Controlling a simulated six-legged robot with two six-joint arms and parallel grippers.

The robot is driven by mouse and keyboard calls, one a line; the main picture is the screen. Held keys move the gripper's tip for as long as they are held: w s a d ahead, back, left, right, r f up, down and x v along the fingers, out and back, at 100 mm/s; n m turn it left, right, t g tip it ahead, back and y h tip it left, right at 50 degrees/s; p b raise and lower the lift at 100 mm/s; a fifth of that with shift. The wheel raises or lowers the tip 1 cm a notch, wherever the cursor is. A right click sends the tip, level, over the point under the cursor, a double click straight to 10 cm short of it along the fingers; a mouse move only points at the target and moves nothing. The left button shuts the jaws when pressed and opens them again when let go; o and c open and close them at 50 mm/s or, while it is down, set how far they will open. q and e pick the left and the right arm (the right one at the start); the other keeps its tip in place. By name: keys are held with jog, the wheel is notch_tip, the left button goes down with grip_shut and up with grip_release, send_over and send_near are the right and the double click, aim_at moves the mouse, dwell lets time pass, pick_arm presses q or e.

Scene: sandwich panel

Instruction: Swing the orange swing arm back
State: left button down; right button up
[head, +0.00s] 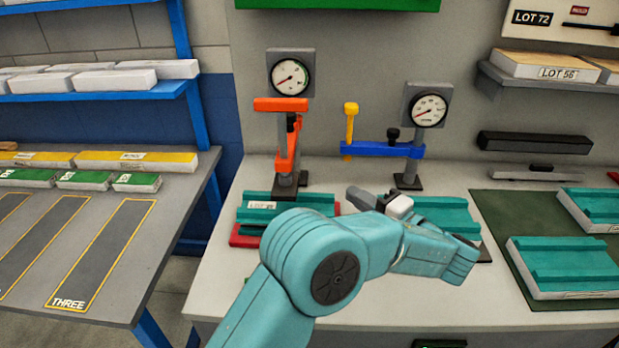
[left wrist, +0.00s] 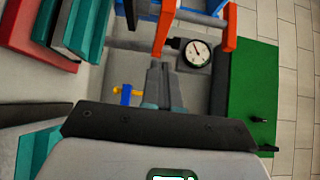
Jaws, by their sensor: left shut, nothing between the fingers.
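The orange swing arm (head: 289,145) is on the left gauge stand in the head view. Its orange crossbar (head: 280,104) sits below the dial, and its lower part hangs along the post. In the left wrist view the orange arm (left wrist: 164,28) shows at the top, beside a dial. My left gripper (head: 357,196) is in front of and to the right of that stand, apart from the orange arm. Its fingers (left wrist: 159,70) are shut with nothing between them, pointing toward the stand area. My right gripper is out of view.
A second gauge stand (head: 410,150) to the right carries a blue arm (head: 380,150) with a yellow handle (head: 350,120). Teal blocks (head: 290,202) lie in front of the stands, one partly hidden by my arm. A green mat (head: 500,222) with teal panels is at right.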

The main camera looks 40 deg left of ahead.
pick_arm(q)
jog(key=s+p+x, duration=0.3)
jog(key=x, duration=1)
jog(key=shift+a, duration=0.25)
jog(key=shift+s, duration=0.1)
jog(key=shift+f, duration=0.1)
